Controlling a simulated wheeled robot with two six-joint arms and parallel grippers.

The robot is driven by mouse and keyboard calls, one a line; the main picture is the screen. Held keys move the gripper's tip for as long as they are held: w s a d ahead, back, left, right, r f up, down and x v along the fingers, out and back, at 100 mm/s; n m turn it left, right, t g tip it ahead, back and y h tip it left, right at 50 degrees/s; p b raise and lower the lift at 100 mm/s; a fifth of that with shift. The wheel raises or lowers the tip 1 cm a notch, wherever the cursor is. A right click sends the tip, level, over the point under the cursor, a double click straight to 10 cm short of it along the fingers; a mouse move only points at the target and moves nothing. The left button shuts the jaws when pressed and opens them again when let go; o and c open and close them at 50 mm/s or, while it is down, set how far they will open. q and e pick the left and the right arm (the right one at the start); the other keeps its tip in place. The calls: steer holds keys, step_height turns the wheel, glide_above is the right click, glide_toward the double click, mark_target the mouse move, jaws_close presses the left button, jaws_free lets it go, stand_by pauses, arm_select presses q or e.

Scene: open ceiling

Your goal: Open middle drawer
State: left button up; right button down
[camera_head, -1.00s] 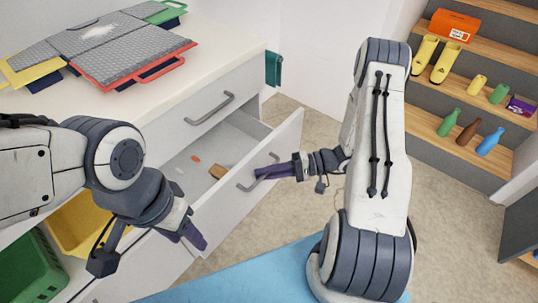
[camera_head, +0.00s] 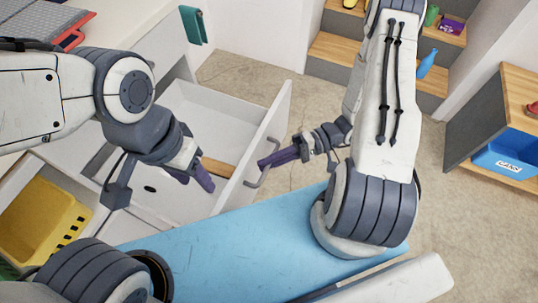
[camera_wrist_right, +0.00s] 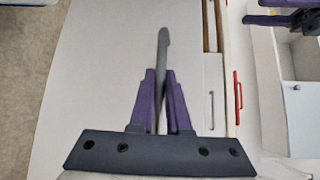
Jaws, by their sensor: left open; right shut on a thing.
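The white middle drawer (camera_head: 281,110) is pulled well out of the white cabinet in the head view. Its grey bar handle (camera_head: 262,178) is on the outer face of the drawer front. My right gripper (camera_head: 268,162) is shut on this handle. In the right wrist view, its purple fingers (camera_wrist_right: 160,92) lie on both sides of the grey handle (camera_wrist_right: 163,45). My left gripper (camera_head: 207,182) is open and empty above the drawer's near side, apart from the handle. A tan block (camera_head: 218,168) lies inside the drawer, partly hidden by my left gripper.
A yellow crate (camera_head: 35,225) sits low at the left. Wooden shelves (camera_head: 340,55) stand at the back, and a cabinet with a blue bin (camera_head: 500,155) at the right. Beige floor (camera_head: 250,80) is clear beyond the drawer.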

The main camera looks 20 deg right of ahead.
steer(key=shift+d, duration=0.1)
steer(key=c, duration=0.9)
jaws_free()
steer(key=d, duration=0.3)
steer(key=d+r, duration=0.1)
steer(key=d, duration=0.6)
steer(key=shift+w+d+r, duration=0.2)
steer(key=shift+w+r, duration=0.05)
